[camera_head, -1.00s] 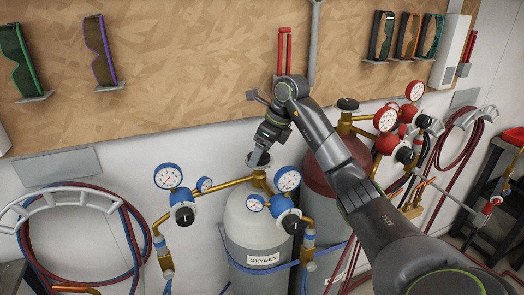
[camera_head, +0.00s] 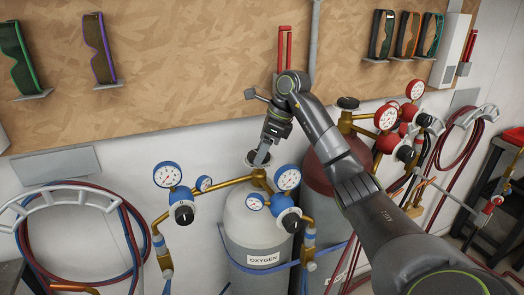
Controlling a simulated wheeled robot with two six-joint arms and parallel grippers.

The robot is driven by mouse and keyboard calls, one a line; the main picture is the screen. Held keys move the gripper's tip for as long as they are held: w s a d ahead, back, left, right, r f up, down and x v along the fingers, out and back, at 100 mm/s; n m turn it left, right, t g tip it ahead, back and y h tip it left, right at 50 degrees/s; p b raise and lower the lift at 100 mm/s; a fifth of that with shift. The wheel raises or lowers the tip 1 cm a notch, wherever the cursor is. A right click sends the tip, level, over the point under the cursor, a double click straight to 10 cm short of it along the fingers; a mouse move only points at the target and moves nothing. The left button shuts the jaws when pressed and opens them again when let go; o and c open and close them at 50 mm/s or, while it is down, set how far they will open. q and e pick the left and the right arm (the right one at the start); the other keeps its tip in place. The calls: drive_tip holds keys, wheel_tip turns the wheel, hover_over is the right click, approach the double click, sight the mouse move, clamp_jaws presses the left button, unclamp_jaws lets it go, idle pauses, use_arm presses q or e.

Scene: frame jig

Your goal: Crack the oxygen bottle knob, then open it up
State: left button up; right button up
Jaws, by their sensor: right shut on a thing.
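The oxygen bottle (camera_head: 258,236) is a grey cylinder with an OXYGEN label, upright against the wall. Its dark knob (camera_head: 250,158) sits at the top of the valve, mostly covered by my gripper. My right gripper (camera_head: 262,157) comes down from above and is shut on the knob. Brass pipes and blue-rimmed gauges (camera_head: 287,177) branch from the valve on both sides. My left gripper is not in view.
A dark red bottle (camera_head: 318,180) with its own black knob (camera_head: 348,103) and red gauges (camera_head: 385,118) stands close on the right, partly behind my arm. Coiled hoses (camera_head: 128,235) hang at left. Goggles hang on the wooden board (camera_head: 190,60).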

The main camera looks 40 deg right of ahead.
drive_tip(key=shift+r+n, duration=0.1)
drive_tip(key=shift+n, duration=0.5)
drive_tip(key=shift+w+n+g+y+p, duration=0.1)
drive_tip(key=shift+n+g+y+p, duration=0.2)
drive_tip(key=shift+n+p, duration=0.35)
drive_tip(key=o, duration=1)
drive_tip(key=shift+d, duration=0.1)
drive_tip(key=p+v, duration=1.4)
drive_tip(key=v, duration=0.3)
drive_tip(key=shift+r+p, duration=0.1)
drive_tip(key=shift+p, duration=0.2)
